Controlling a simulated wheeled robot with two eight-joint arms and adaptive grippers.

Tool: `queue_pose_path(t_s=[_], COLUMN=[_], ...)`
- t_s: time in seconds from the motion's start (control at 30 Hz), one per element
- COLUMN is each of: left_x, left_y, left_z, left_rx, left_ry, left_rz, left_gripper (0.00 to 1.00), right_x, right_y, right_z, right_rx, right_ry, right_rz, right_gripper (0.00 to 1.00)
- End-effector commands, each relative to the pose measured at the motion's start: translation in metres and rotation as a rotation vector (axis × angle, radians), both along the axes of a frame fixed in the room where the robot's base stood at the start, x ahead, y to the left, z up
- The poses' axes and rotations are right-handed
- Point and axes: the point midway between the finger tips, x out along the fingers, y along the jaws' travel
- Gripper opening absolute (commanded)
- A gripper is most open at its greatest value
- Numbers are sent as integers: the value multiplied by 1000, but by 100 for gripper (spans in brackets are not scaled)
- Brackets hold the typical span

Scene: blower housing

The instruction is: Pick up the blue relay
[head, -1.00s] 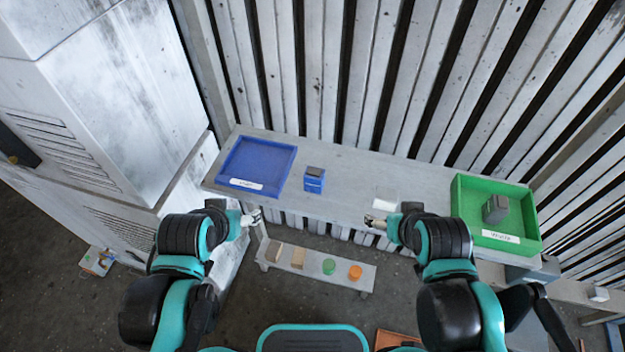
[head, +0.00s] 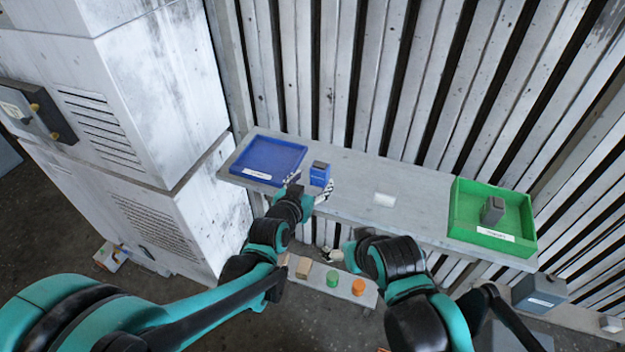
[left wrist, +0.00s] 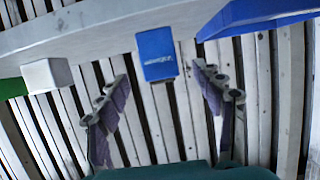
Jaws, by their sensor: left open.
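The blue relay (head: 320,176), a blue block with a dark grey top, stands on the shelf just right of the blue tray (head: 268,155). In the left wrist view the relay (left wrist: 157,55) shows between and beyond my spread fingers. My left gripper (head: 310,187) is open and empty at the shelf's front edge, its fingers on either side of the relay in the head view. I see no contact with the relay. My right gripper (head: 332,256) is lower, over the small low bench, and its jaws are too small to read.
A white block (head: 384,199) sits mid-shelf. A green tray (head: 465,215) holding a grey block (head: 493,210) is at the right end. The low bench (head: 318,268) in front carries small parts, among them green and orange cylinders. A slatted wall stands close behind.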

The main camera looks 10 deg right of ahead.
Motion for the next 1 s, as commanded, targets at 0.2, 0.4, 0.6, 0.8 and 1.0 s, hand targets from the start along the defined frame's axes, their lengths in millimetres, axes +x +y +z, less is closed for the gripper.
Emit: queue_pose_path(t_s=[0.2, 0.4, 0.6, 0.8, 1.0], left_x=[17, 38, 51, 51, 51], left_y=[-11, -26, -34, -34, -34], left_z=[-10, -24, -27, -26, -26], left_rx=[1, 1, 1, 1, 1], left_ry=[1, 2, 2, 2, 2], left_rz=[1, 1, 3, 3, 3], left_gripper=[67, 67, 67, 51, 10], right_x=[0, 0, 0, 0, 0], right_y=[0, 0, 0, 0, 0], right_z=[-9, -25, -27, -26, -27], right_rx=[0, 0, 0, 0, 0], right_ry=[0, 0, 0, 0, 0], right_rz=[0, 0, 0, 0, 0], right_gripper=[79, 79, 79, 79, 79])
